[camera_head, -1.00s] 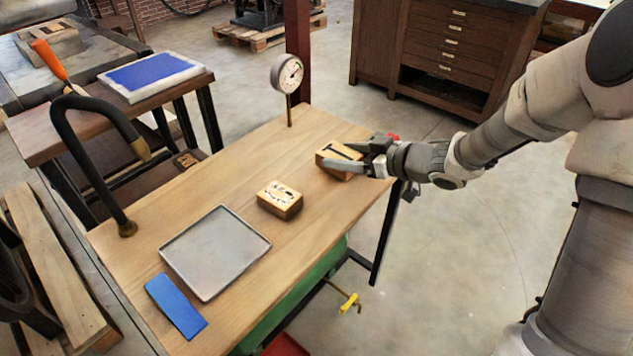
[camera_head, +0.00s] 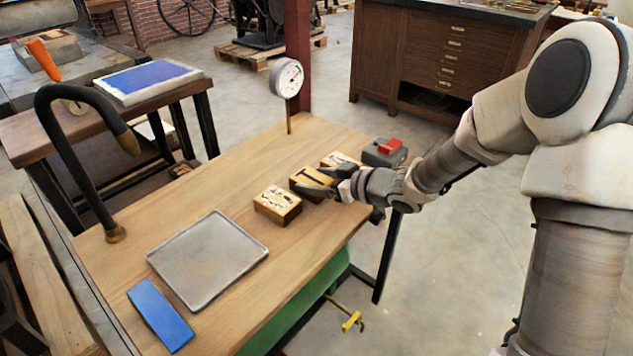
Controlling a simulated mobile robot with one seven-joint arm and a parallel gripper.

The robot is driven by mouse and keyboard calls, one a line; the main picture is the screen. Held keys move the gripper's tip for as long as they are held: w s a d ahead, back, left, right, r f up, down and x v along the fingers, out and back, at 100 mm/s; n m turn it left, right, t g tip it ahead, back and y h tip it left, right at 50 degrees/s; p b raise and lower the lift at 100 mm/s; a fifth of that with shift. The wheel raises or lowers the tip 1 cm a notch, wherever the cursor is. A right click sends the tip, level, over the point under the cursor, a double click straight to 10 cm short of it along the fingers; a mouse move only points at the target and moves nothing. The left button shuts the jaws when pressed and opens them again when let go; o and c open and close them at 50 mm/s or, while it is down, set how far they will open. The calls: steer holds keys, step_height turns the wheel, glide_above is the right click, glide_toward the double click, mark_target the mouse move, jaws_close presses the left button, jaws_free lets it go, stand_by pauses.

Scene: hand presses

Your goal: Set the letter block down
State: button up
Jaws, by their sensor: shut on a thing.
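My gripper (camera_head: 326,182) is shut on a wooden letter block (camera_head: 306,179) with a dark letter on its top face. The fingers cover part of the block, and I cannot tell whether its underside touches the wooden table (camera_head: 215,188). Another wooden block with dark marks (camera_head: 278,205) stands on the table close to the held block, at its lower left. A third block (camera_head: 336,159) sits just behind my gripper, partly hidden by it.
A grey box with a red top (camera_head: 385,152) stands at the table's right edge. A dial gauge (camera_head: 287,78) rises at the back. A grey tray (camera_head: 208,259), a blue strip (camera_head: 160,315) and a black curved handle (camera_head: 62,140) are at the left. The table's back left is bare.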

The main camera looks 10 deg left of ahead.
steer(key=shift+f, duration=0.2)
steer(key=o, duration=1.5)
steer(key=shift+r, duration=0.15)
